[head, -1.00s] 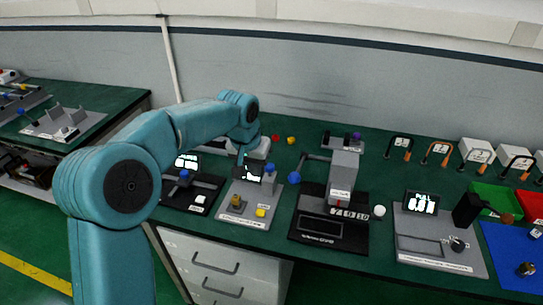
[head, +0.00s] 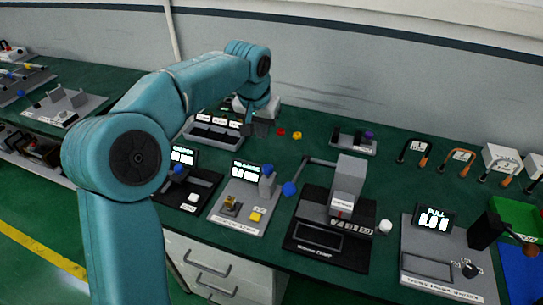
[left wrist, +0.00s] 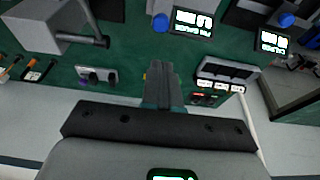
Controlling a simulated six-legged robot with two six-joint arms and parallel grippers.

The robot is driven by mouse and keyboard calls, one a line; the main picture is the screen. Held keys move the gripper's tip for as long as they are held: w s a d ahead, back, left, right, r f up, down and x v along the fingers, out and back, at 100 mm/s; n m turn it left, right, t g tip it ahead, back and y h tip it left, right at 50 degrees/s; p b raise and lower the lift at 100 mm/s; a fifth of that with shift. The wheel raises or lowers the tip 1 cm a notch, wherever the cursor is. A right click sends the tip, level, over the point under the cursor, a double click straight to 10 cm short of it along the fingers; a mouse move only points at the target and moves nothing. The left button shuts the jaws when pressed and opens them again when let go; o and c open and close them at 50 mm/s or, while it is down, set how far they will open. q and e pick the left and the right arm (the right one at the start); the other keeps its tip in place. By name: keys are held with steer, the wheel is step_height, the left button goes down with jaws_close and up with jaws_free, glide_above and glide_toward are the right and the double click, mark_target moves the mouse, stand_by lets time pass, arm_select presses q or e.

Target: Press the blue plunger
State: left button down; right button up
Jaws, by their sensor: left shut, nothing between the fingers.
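A blue cap (head: 267,169) tops a grey post on a grey panel (head: 222,214) with a lit screen; it also shows in the left wrist view (left wrist: 160,22). A second blue knob (head: 178,168) stands on the black panel (head: 185,205) to its left and shows in the left wrist view (left wrist: 286,18). I cannot tell which is the plunger. My left gripper (head: 259,130) is shut and empty, over the bench behind the grey panel, apart from both knobs. Its closed fingers show in the left wrist view (left wrist: 161,68). My right gripper is out of view.
Green bench shows between the devices.

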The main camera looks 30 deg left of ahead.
mark_target(267, 169)
arm_select(q)
steer(key=x, duration=0.4)
steer(key=p+x, duration=0.1)
steer(key=x, duration=0.3)
steer(key=s+p+x, duration=0.1)
steer(key=x, duration=0.3)
steer(key=shift+s+d+f, duration=0.1)
steer(key=shift+d+f, duration=0.05)
steer(key=shift+d, duration=0.1)
steer(key=shift+f, duration=0.6)
step_height(267, 169, down, 2)
steer(key=shift+f+b, duration=0.25)
steer(key=shift+b, duration=1)
